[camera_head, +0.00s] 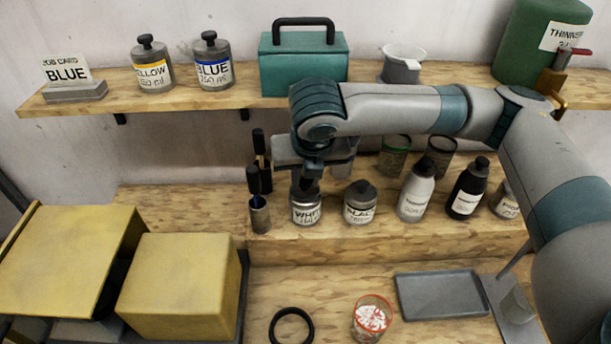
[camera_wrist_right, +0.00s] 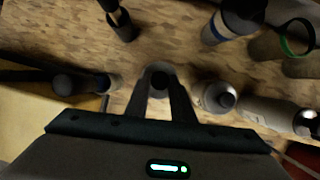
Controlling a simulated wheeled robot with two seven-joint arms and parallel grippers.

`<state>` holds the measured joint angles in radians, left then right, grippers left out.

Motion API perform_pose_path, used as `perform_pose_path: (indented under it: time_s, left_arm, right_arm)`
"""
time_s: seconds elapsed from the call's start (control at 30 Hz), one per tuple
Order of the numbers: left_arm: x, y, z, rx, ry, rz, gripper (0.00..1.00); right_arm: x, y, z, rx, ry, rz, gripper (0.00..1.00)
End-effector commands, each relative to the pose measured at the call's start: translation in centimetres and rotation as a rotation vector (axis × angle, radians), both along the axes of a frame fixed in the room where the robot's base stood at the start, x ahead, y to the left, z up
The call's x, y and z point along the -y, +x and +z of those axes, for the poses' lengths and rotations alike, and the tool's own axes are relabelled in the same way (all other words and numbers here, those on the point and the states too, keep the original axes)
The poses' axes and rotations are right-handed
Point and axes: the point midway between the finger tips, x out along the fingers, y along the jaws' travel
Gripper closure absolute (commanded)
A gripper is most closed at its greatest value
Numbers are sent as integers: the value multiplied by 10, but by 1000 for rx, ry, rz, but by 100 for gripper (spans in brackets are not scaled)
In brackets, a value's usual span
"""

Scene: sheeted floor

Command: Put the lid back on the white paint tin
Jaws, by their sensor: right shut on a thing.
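The white paint tin (camera_head: 307,210), a small metal tin with a WHITE label, stands on the raised wooden step. My right gripper (camera_head: 308,183) points down right over it. Its two fingers are shut on the dark knob of the lid, which shows between the fingertips in the right wrist view (camera_wrist_right: 159,77). The lid is at the tin's mouth; the fingers hide its rim, so I cannot tell whether it sits flush or a little above. My left gripper is not in view.
The black paint tin (camera_head: 360,203) stands close on the right, with bottles (camera_head: 416,191) beyond. A brush pot (camera_head: 259,214) stands close on the left. On the lower bench are a grey tray (camera_head: 441,293), a black ring (camera_head: 291,326) and a red-rimmed cup (camera_head: 371,318).

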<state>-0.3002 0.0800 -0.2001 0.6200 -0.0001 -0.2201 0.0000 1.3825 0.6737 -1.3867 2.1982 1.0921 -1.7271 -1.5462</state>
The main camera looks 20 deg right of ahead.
Motion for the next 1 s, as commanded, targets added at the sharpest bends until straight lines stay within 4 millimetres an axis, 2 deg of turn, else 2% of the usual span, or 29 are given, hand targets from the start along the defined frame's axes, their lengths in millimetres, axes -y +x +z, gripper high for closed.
perform_pose_path:
  time_s: [1.0]
  left_arm:
    - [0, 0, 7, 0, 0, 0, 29]
  right_arm:
    - [0, 0, -3, 0, 0, 0, 99]
